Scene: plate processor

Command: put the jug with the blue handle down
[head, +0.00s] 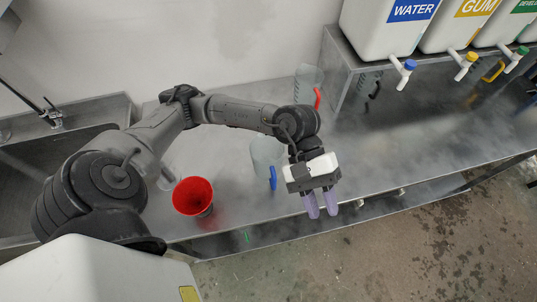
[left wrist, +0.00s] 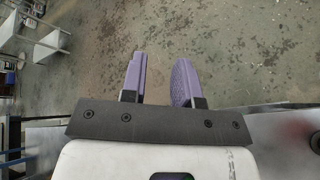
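The clear jug with the blue handle (head: 264,153) stands on the metal counter in the head view, partly behind my left arm. Its blue handle (head: 273,179) faces the front edge. My left gripper (head: 322,211) is right of the jug and apart from it, out by the counter's front edge, fingers pointing towards the front. In the left wrist view its two purple fingers (left wrist: 160,60) are apart with only floor between them, so it is open and empty. The jug does not show in the left wrist view. My right gripper is in neither view.
A clear jug with a red handle (head: 308,80) stands farther back, near the raised metal shelf (head: 350,62). A red funnel (head: 193,194) is left of the blue-handled jug. White tanks with taps (head: 385,30) stand on the shelf. A sink (head: 60,150) lies left.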

